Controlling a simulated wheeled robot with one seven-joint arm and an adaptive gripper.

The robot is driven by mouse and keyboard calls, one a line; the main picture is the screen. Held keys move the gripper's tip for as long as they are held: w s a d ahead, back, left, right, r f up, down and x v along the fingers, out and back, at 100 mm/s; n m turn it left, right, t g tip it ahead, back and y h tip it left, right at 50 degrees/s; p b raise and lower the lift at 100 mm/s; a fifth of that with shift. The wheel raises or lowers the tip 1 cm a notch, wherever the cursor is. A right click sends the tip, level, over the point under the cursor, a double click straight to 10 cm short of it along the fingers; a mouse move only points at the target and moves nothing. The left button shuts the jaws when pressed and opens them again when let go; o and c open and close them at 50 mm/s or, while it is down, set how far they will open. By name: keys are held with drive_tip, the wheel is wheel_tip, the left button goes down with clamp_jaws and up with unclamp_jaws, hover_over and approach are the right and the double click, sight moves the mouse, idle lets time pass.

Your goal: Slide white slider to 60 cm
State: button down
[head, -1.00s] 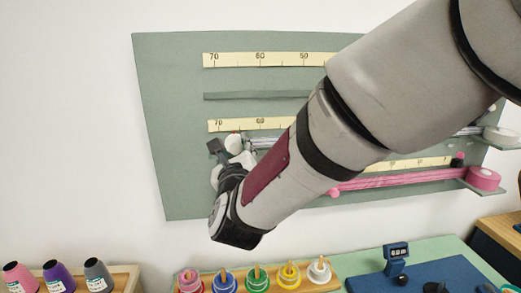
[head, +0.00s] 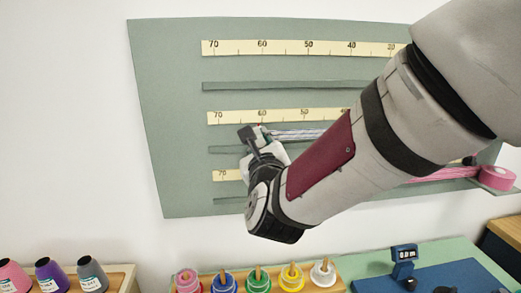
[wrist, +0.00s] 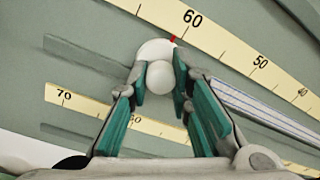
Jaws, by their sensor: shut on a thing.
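The white slider (wrist: 155,48) is a white disc with a round knob (wrist: 159,80) and a small red pointer (wrist: 173,38) at its upper edge. My gripper (wrist: 159,76) is shut on the knob, with a green-padded finger on each side. The pointer meets the lower edge of the cream middle scale (wrist: 222,43) close to the 60 mark, slightly on its 70 side. In the head view my gripper (head: 256,139) is just below the 60 of the middle scale (head: 286,117), and it mostly hides the slider. A white, blue-striped ribbon (wrist: 255,108) runs right from the slider.
The green board (head: 170,120) has an upper scale (head: 285,47) above an empty slot (head: 270,86). A lower scale (wrist: 75,100) is below. A pink roll (head: 497,178) is at right. Spools (head: 255,281) and thread cones (head: 50,278) stand below the board.

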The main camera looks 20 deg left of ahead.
drive_tip(key=shift+w+d, duration=0.25)
drive_tip(key=shift+d, duration=0.25)
drive_tip(key=c, duration=1.4)
unclamp_jaws()
drive_tip(key=shift+c, duration=0.2)
drive_tip(key=shift+s, duration=0.1)
drive_tip(key=v, duration=1.2)
